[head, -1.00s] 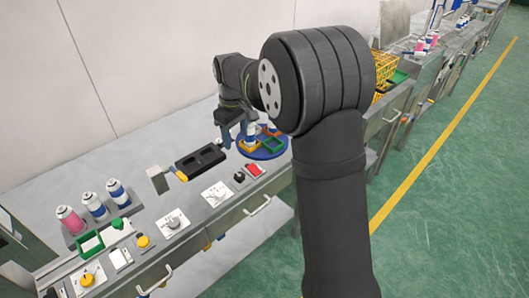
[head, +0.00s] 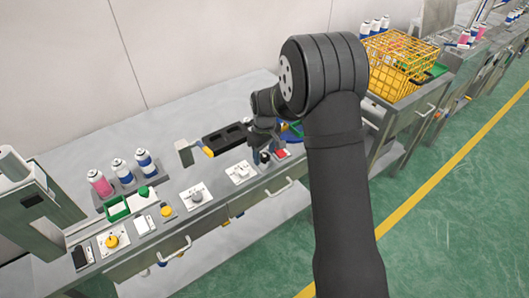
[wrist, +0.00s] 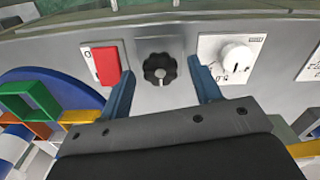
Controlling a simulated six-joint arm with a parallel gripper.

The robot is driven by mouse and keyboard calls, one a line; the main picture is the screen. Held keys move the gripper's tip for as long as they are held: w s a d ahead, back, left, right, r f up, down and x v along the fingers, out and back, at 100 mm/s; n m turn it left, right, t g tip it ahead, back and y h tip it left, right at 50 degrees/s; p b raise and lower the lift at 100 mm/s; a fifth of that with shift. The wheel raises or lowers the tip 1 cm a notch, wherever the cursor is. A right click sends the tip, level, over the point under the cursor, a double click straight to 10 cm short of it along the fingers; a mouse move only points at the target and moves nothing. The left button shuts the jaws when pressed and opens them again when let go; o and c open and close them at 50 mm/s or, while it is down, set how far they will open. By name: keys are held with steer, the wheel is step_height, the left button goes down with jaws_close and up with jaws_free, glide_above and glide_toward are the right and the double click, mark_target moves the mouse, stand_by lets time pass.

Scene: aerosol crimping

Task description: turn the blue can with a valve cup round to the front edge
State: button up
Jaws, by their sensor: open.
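My gripper (wrist: 160,72) is open and empty. Its two blue fingers stand on either side of a black lobed knob (wrist: 159,69) on the bench's front panel; I cannot tell whether they touch it. In the head view my gripper (head: 263,153) is low over the panel.
A red rocker switch (wrist: 106,65) and a white dial (wrist: 235,58) flank the knob. In the head view a black tray (head: 227,138) lies behind the panel. Several cans, including a pink one (head: 100,183), stand at the left. A yellow basket (head: 403,62) stands at right.

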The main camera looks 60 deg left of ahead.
steer(key=shift+c, duration=0.5)
steer(key=c, duration=0.9)
steer(key=shift+m, duration=0.3)
steer(key=m, duration=0.3)
steer(key=shift+m, duration=0.3)
steer(key=m, duration=1.3)
steer(key=shift+m, duration=0.4)
